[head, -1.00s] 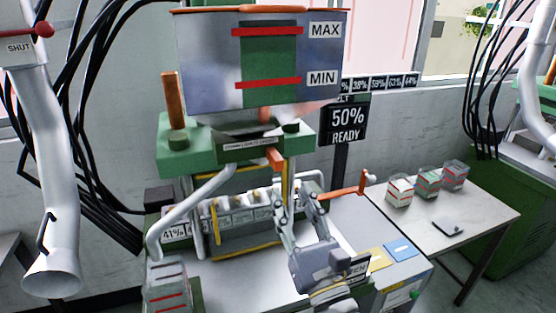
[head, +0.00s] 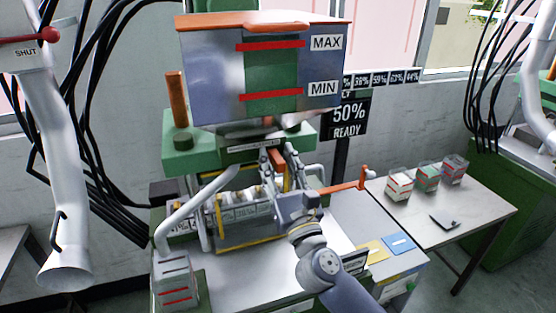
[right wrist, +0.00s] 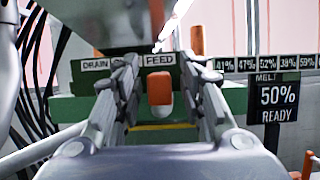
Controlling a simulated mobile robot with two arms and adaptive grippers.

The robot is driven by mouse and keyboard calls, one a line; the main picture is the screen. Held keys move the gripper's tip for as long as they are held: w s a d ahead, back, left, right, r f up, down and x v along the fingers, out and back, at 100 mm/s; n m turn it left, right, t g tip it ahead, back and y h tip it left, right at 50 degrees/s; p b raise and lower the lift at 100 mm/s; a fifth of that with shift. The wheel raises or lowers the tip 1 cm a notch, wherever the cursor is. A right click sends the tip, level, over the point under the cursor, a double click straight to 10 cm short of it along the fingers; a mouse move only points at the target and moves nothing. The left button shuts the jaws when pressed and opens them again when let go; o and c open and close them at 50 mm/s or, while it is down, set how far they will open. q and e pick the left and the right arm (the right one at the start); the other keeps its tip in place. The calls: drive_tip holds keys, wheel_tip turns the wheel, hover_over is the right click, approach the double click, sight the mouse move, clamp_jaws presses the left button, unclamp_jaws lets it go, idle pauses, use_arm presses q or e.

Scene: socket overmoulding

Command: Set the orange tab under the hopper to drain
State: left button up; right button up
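The orange tab (head: 277,157) hangs under the hopper (head: 207,75), at the front of the green block (head: 190,150). In the right wrist view the tab (right wrist: 160,86) stands below the FEED label (right wrist: 159,58), with the DRAIN label (right wrist: 95,65) to its left. My right gripper (head: 279,162) is raised to the tab, and its open fingers (right wrist: 160,92) stand on either side of it. Gaps show between fingers and tab in the wrist view. My left gripper is not in view.
A machine bed with a row of labelled sockets (head: 240,212) lies below the hopper. An orange-handled lever (head: 345,187) sticks out to the right. A display (head: 348,119) reads 50% READY. A side table (head: 480,212) holds three small boxes.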

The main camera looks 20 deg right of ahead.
drive_tip(key=shift+c, duration=0.6)
clamp_jaws()
drive_tip(key=a, duration=0.8)
drive_tip(key=shift+s+a, duration=0.2)
drive_tip(key=shift+a, duration=0.05)
drive_tip(key=shift+d, duration=0.15)
drive_tip(key=shift+c, duration=0.8)
unclamp_jaws()
drive_tip(key=shift+o, duration=1.4)
drive_tip(key=shift+a, duration=0.25)
drive_tip(key=shift+d, duration=0.1)
